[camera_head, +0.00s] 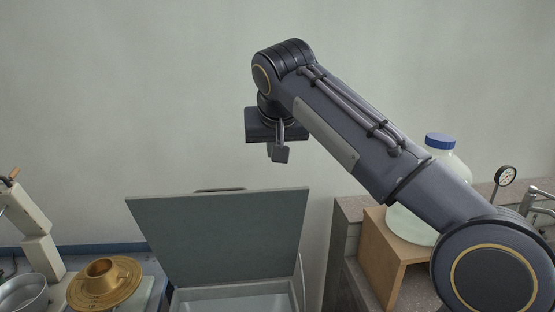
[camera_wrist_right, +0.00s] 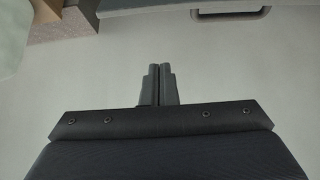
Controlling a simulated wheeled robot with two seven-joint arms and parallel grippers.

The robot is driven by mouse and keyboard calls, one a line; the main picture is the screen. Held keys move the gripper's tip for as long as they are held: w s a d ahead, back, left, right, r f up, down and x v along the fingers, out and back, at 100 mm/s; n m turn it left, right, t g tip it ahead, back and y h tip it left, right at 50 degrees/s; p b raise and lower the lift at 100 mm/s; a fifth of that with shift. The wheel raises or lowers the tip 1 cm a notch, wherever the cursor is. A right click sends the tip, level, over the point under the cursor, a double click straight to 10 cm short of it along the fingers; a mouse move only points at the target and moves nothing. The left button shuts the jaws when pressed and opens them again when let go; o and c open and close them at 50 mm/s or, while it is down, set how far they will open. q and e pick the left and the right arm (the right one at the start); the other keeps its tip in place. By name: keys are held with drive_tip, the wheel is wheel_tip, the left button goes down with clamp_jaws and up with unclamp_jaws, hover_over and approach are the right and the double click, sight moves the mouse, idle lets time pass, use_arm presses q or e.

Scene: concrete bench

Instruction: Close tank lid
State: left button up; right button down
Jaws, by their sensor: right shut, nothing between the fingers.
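The tank lid (camera_head: 222,236) is a grey-green panel standing raised and tilted back, with a handle (camera_head: 220,190) at its top edge. Below it the white tank (camera_head: 240,301) is open, and only its upper part shows at the bottom of the head view. My right gripper (camera_head: 279,153) hangs in the air above and to the right of the lid's top edge, apart from it. In the right wrist view the right gripper's fingers (camera_wrist_right: 159,83) are together and empty. The lid's handle (camera_wrist_right: 215,15) shows at the top of that view. My left gripper is in neither view.
A brass flanged part (camera_head: 104,284) and a metal bowl (camera_head: 22,294) sit left of the tank. To the right, a blue-capped jug (camera_head: 405,226) stands on a wooden stand (camera_head: 389,272), with a gauge (camera_head: 505,176) beyond.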

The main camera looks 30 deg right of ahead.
sight(273, 189)
drive_tip(key=f, duration=0.2)
drive_tip(key=w+f, duration=0.1)
drive_tip(key=f, duration=0.2)
drive_tip(key=w+d+f, duration=0.1)
drive_tip(key=f, duration=0.2)
drive_tip(key=shift+w+d+f, duration=0.1)
drive_tip(key=shift+w, duration=0.1)
drive_tip(key=shift+s+f, duration=0.1)
drive_tip(key=shift+s, duration=0.25)
drive_tip(key=shift+a+f, duration=0.15)
drive_tip(key=shift+a, duration=0.05)
